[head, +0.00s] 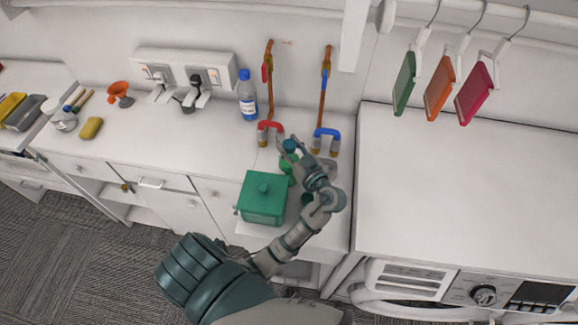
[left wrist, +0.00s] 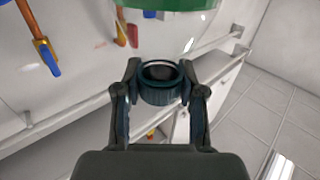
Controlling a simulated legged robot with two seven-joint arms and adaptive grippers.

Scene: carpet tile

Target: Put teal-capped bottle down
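The teal-capped bottle shows in the left wrist view as a teal cap (left wrist: 160,88) and a clear body (left wrist: 168,38) with a green part (left wrist: 175,4) at the top edge. My left gripper (left wrist: 158,78) has its two fingers on either side of the cap and is shut on it. In the head view my left gripper (head: 291,150) is at the teal cap over the counter (head: 215,150), with a green part of the bottle (head: 286,167) below. The arm hides much of the bottle, and I cannot tell whether its base touches the counter. My right gripper is not in view.
A green lidded box (head: 264,198) stands close, left of the gripper. Pipes with red (head: 270,128) and blue (head: 326,134) fittings stand behind. A blue-capped bottle (head: 247,100) is at the back. The white washer top (head: 460,190) to the right is clear.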

